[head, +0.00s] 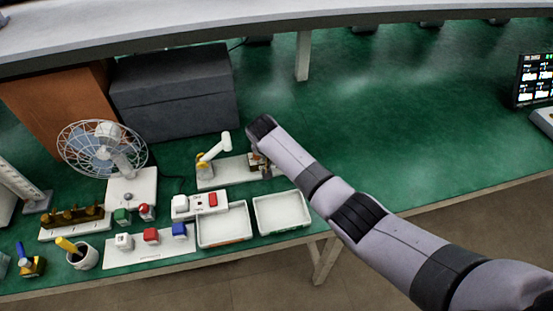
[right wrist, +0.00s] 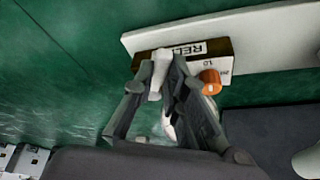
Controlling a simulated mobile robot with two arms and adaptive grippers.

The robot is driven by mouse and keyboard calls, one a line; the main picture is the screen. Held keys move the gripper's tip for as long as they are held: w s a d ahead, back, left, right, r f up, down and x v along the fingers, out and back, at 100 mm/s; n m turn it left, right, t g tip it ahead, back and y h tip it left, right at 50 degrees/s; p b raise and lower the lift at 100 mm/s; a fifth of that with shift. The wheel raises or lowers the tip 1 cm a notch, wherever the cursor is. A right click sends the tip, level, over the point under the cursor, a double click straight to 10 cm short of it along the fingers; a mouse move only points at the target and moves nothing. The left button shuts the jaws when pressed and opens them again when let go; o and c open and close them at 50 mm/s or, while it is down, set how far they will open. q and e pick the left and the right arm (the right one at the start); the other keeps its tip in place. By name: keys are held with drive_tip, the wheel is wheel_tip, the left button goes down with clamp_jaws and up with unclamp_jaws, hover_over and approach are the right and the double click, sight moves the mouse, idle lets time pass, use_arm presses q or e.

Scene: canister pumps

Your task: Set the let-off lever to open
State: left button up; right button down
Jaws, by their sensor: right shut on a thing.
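The pump unit is a white base (head: 215,184) with a tilted white arm (head: 215,147) and a yellow part, at the middle of the bench in the head view. In the right wrist view, its base (right wrist: 265,30) carries a brown panel (right wrist: 222,62) with a partly covered label starting "REL", numbers and an orange knob (right wrist: 210,82). My right gripper (right wrist: 162,88) is shut on a pale lever (right wrist: 160,68) in front of the panel. I cannot read the lever's setting. My left gripper is not in view.
Two shallow white trays (head: 281,223) stand in front of the pump, with a red-buttoned white box (head: 213,200) beside them. A fan (head: 103,148) and a grey box (head: 172,90) stand to the left and behind. The green bench at right is mostly clear.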

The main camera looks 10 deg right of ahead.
idle(0.5)
drive_tip(key=c, duration=1.6)
unclamp_jaws()
drive_tip(key=shift+w, duration=0.1)
drive_tip(key=v, duration=1.2)
drive_tip(key=shift+a, duration=0.15)
